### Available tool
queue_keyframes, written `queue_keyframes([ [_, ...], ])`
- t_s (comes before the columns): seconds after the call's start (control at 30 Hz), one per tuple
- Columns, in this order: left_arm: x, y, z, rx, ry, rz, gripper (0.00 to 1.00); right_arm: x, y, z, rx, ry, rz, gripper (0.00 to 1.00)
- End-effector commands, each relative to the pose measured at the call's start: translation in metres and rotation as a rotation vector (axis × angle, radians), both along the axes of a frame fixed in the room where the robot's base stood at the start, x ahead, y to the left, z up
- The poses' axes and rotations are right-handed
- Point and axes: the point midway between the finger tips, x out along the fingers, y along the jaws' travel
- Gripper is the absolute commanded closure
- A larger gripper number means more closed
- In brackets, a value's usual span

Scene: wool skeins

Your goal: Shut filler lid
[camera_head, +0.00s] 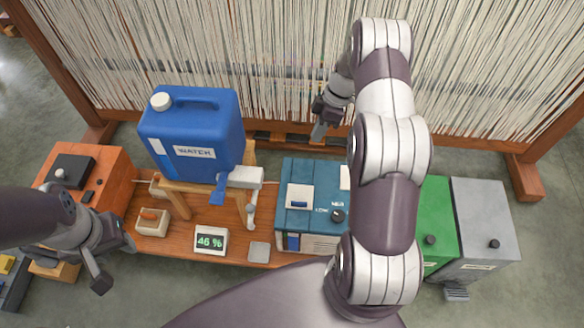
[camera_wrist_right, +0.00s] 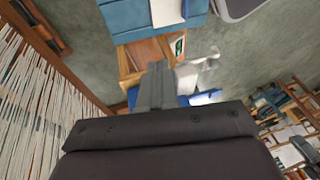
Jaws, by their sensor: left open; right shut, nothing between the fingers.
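A teal machine (camera_head: 315,222) with a dark knob and LOW/HIGH marks stands on the wooden bench. My right gripper (camera_head: 320,130) is shut and empty, behind and above the machine. In the right wrist view its fingers (camera_wrist_right: 156,86) point toward the bench, with the teal machine (camera_wrist_right: 130,18) at the top. My left gripper (camera_head: 112,260) is open and empty at lower left.
A blue water jug (camera_head: 195,140) with a white cap stands on a wooden stand left of the machine. A 46 % display (camera_head: 210,241) and a grey pad (camera_head: 259,252) lie in front. Green (camera_head: 436,215) and grey (camera_head: 480,215) bins stand right. The thread loom (camera_head: 230,60) is behind.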

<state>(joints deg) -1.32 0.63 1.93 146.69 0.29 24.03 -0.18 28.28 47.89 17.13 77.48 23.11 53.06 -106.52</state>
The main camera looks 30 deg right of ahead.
Motion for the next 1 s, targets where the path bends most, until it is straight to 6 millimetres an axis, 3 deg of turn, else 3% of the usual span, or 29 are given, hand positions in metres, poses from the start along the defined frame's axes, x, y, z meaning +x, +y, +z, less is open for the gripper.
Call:
queue_keyframes([
  [0.1, 0.000, 0.000, -0.009, 0.000, -0.001, 0.000, 0.57, -0.006, 0.007, -0.006, 0.027, 0.035, -0.009, 1.00],
  [0.27, 0.000, 0.000, -0.038, 0.000, 0.000, 0.000, 0.57, -0.008, 0.017, -0.034, 0.024, 0.034, -0.009, 1.00],
  [0.6, 0.000, 0.000, -0.044, 0.000, -0.001, 0.000, 0.57, -0.014, 0.046, -0.094, 0.023, 0.036, -0.006, 1.00],
  [1.0, 0.000, 0.000, -0.045, 0.000, -0.001, 0.000, 0.57, -0.037, 0.059, -0.118, 0.021, 0.033, -0.007, 1.00],
])
